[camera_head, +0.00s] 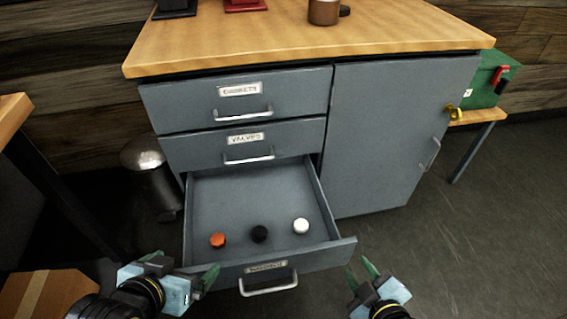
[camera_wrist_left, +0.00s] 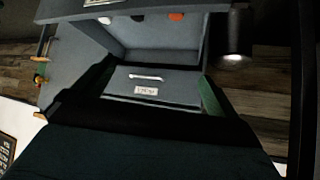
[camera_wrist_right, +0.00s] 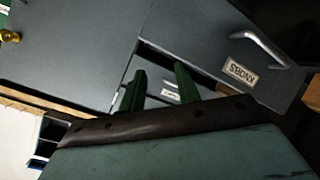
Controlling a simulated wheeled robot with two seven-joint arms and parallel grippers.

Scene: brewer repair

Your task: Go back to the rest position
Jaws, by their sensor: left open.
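My left gripper (camera_head: 180,266) is open and empty, in front of the left end of the open bottom drawer. Its spread green fingers also show in the left wrist view (camera_wrist_left: 152,90). My right gripper (camera_head: 361,272) is just off the drawer's right front corner. In the right wrist view (camera_wrist_right: 160,86) its fingers stand apart with nothing between them. The bottom drawer (camera_head: 240,190) is pulled out. An orange cap (camera_head: 218,240), a black cap (camera_head: 259,233) and a white cap (camera_head: 301,226) lie in it near its front.
The grey cabinet (camera_head: 385,140) has two shut drawers above the open one and a shut door. A brown cup (camera_head: 323,12) stands on its wooden top. A metal bin (camera_head: 150,175) stands at left, a cardboard box (camera_head: 45,295) at lower left. A green case (camera_head: 485,80) sits at right.

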